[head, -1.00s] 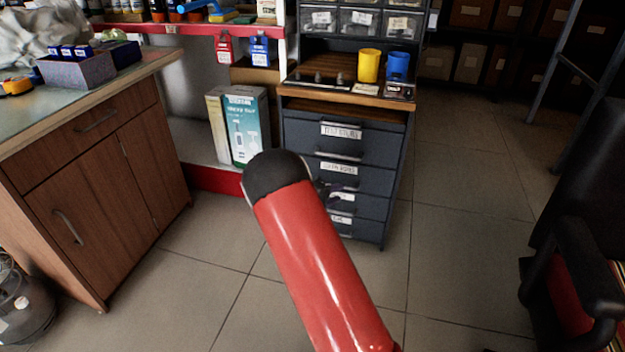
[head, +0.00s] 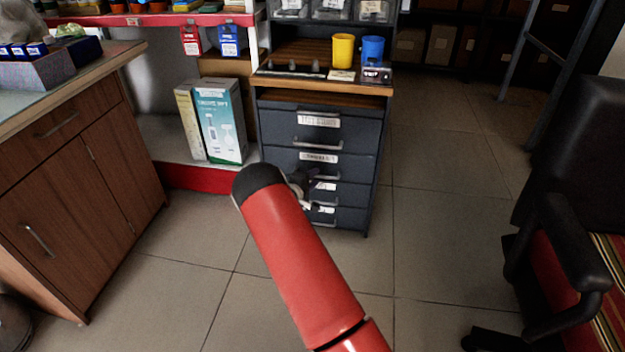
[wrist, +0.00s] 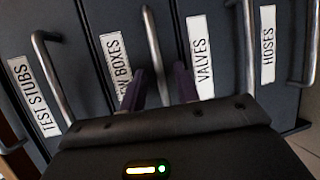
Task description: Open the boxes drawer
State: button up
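The grey drawer cabinet (head: 275,135) stands ahead with its drawers shut. The boxes drawer (head: 285,160) is second from the top; in the wrist view its label (wrist: 116,68) ends in "BOXES", its start partly unclear. Its metal handle (wrist: 151,45) runs lengthwise up the wrist view. My gripper (wrist: 160,88) is open, with one purple finger on each side of the handle's lower part; I cannot tell whether either touches it. In the head view my gripper (head: 303,184) is small and partly hidden behind my red arm.
The test stubs drawer (wrist: 70,45) and valves drawer (wrist: 185,20) flank it in the wrist view, with the hoses drawer (wrist: 285,75) beyond. A wooden cabinet (head: 75,170) stands left, a black chair (head: 565,200) right. Floor (head: 430,240) between is clear.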

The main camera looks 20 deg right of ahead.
grip_shut()
dwell(0.3)
jog(key=s+a+b, duration=0.2)
jog(key=s+a, duration=0.5)
jog(key=s, duration=0.3)
jog(key=s+a+b, duration=0.2)
jog(key=s+a, duration=0.5)
jog(key=s, duration=0.3)
jog(key=shift+s, duration=0.25)
grip_release()
